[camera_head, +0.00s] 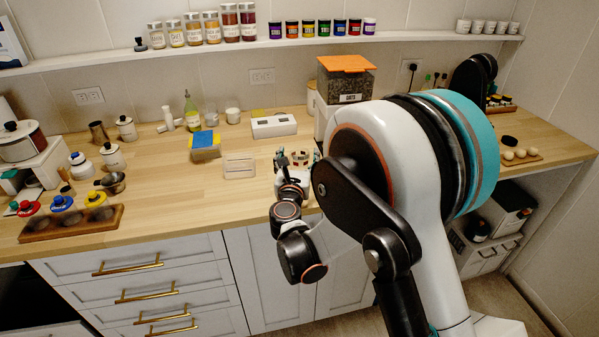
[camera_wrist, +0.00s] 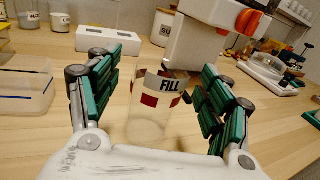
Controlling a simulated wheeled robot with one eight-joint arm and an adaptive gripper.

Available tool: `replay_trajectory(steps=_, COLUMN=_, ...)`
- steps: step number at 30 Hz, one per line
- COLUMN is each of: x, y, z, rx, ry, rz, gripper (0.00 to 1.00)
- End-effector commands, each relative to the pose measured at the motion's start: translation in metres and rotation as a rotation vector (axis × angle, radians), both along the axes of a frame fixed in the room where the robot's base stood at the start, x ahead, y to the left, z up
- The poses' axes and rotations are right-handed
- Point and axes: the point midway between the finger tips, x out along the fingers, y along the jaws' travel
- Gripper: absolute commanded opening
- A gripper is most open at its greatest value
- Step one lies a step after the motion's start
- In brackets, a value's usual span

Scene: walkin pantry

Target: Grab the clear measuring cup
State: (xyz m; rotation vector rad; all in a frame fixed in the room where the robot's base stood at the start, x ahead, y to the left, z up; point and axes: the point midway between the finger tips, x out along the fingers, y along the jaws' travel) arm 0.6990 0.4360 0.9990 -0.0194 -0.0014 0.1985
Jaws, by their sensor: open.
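The clear measuring cup (camera_wrist: 150,118) stands upright on the wooden counter in the wrist view, with a white "FILL" label and red patches around it. My gripper (camera_wrist: 166,72) is open, with its green-padded fingers on the left and right of the cup. Visible gaps separate the cup from both fingers. The cup's lower part is partly hidden by the gripper's body. In the head view, my gripper (camera_head: 297,160) is low over the counter's front part, and the cup (camera_head: 301,156) is mostly hidden behind it.
A clear box (camera_head: 239,166) lies left of my gripper. A white block (camera_head: 273,126) and an orange-lidded dispenser (camera_head: 346,82) stand behind. A blue-and-yellow sponge stack (camera_head: 205,146) is farther left. A wooden tray of several lidded pots (camera_head: 70,222) is at far left.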

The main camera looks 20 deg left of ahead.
Motion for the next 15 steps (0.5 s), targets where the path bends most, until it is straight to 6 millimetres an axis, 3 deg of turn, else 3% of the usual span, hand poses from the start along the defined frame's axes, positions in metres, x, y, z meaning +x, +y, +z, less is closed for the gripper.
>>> replay_trajectory(steps=4, x=0.016, y=0.002, z=-0.001, rx=0.000, ry=0.000, rz=-0.002, gripper=0.72)
replay_trajectory(steps=12, x=0.019, y=0.003, z=0.000, rx=0.000, ry=0.000, rz=-0.001, gripper=0.72)
replay_trajectory(steps=15, x=0.019, y=0.003, z=0.000, rx=0.000, ry=0.000, rz=-0.001, gripper=0.52)
